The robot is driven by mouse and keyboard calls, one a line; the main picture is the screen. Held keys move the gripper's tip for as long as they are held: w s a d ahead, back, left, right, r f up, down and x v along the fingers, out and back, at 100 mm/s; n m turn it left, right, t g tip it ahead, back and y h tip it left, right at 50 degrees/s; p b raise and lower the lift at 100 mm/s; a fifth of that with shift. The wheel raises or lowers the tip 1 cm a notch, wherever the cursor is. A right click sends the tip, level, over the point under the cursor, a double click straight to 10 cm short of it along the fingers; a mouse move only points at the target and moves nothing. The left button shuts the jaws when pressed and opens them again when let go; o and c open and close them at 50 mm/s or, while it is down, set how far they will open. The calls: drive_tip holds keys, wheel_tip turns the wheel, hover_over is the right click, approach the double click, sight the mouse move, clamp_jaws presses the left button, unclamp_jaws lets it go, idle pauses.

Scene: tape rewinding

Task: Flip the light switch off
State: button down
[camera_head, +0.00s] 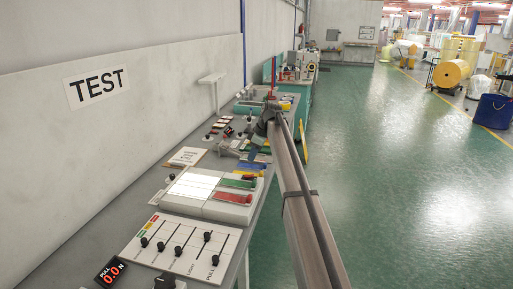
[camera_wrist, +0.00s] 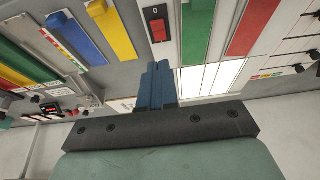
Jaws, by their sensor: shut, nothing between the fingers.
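A red rocker switch (camera_wrist: 157,26) in a black frame on a pale plate shows at the top of the wrist view. Its exact tilt is too small to tell. My gripper (camera_wrist: 157,68) has its blue fingers shut together and empty. In that picture the fingertips are just below the switch, with a visible gap. A white panel (camera_wrist: 209,79) beside the fingers is brightly lit; it also shows in the head view (camera_head: 193,186). In the head view my gripper (camera_head: 256,142) is over the bench beyond the lit panel, and I cannot make out the switch there.
Green (camera_wrist: 197,30) and red (camera_wrist: 254,25) strips lie right of the switch. Blue (camera_wrist: 76,38) and yellow (camera_wrist: 111,28) bars lie left of it. A slider board (camera_head: 187,245) is at the near end of the bench. A wall runs along the left; open floor (camera_head: 400,190) is right.

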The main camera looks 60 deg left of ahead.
sight(251, 175)
drive_tip(key=x, duration=0.3)
drive_tip(key=shift+w+d+f, duration=0.2)
drive_tip(key=shift+f, duration=0.3)
drive_tip(key=shift+w+d+f, duration=0.2)
drive_tip(key=shift+d+f, duration=0.05)
drive_tip(key=shift+f, duration=0.2)
drive_tip(key=shift+w+d+f, duration=0.2)
drive_tip(key=shift+w+f, duration=0.05)
drive_tip(key=shift+f, duration=0.45)
drive_tip(key=shift+w+d+f+g+y, duration=0.3)
drive_tip(key=shift+d+f+g+y, duration=0.1)
drive_tip(key=shift+f+g+y, duration=0.25)
drive_tip(key=shift+a, duration=0.1)
drive_tip(key=shift+s+a+r, duration=0.1)
drive_tip(key=shift+s+a+r, duration=0.3)
drive_tip(key=shift+s+a, duration=0.1)
